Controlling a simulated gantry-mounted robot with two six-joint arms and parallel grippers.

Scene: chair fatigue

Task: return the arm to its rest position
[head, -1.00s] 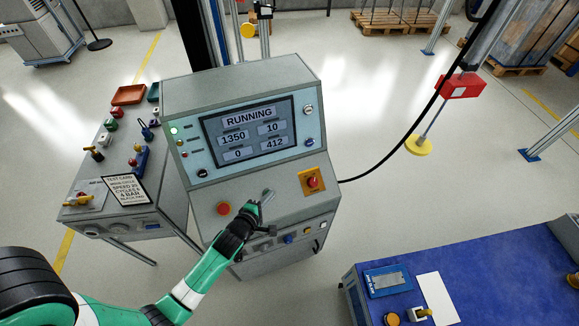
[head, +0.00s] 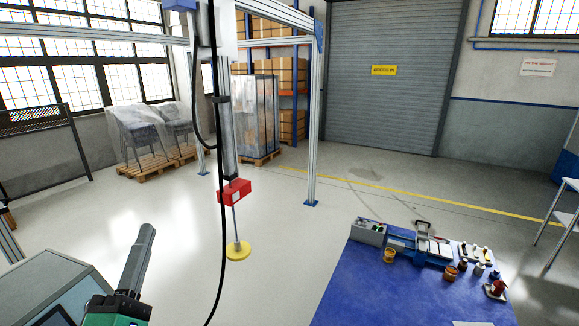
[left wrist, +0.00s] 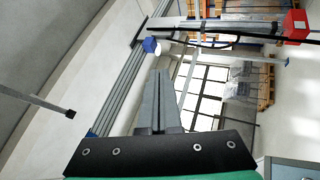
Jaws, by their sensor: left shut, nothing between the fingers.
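My left gripper (head: 147,230) rises from the bottom edge at the lower left of the head view. Its grey fingers are together and point up, with nothing between them. The green end of my left arm shows just below it. In the left wrist view the two closed fingers (left wrist: 160,75) stand side by side, empty, in front of the window and the frame posts. The gripper is in the air, apart from the things around it. My right gripper is not in view.
The grey control cabinet (head: 50,285) is partly visible at the lower left, beside my gripper. A red box (head: 234,192) with a yellow disc (head: 238,251) hangs from the frame, near a black cable. A blue table (head: 370,285) with tools stands at the lower right. Open floor lies between.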

